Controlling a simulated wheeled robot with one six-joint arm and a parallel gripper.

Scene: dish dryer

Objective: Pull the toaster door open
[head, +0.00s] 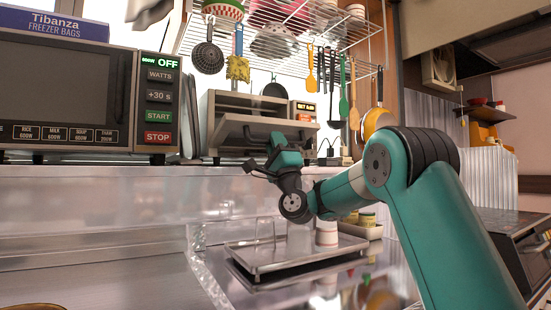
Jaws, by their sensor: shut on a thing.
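The grey toaster (248,101) stands on the raised shelf, right of the microwave. Its door (237,130) is tilted forward and down, partly open, with a dark gap above its upper edge. My gripper (266,163) is at the right half of the door's front and is shut on the door handle. My wrist and fingers hide part of the handle and the door's lower right, so the exact grip is hard to see.
A microwave (70,90) stands at the left with a freezer bag box (55,23) on top. Utensils (343,90) hang at the back right. Below are a metal tray (270,262) and a white cup (326,234).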

